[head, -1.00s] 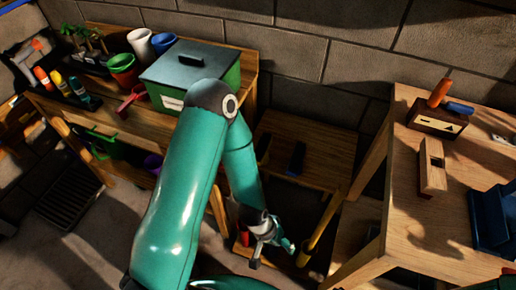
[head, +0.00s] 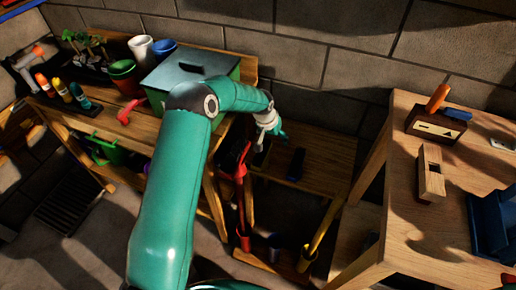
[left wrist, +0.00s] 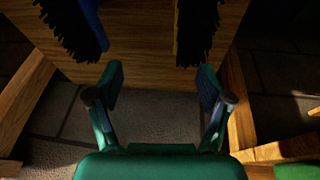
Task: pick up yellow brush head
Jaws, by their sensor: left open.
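The yellow brush head (left wrist: 177,32) shows in the left wrist view at the upper right, as a thin yellow edge with dark bristles. A blue brush head (left wrist: 94,22) with dark bristles is at the upper left. Both are on a low wooden surface and cut off by the top of the picture. My left gripper (left wrist: 159,83) is open and empty, its fingertips short of both heads. In the head view my left gripper (head: 272,127) is over the low wooden shelf (head: 325,150), with the blue brush head to its right. My right gripper is not in view.
A yellow handle (head: 320,230) and a red handle (head: 240,195) stand upright near the shelf. A workbench (head: 440,230) stands at the right. A green bin (head: 190,75) and several pots are on the left bench. The brick wall is behind.

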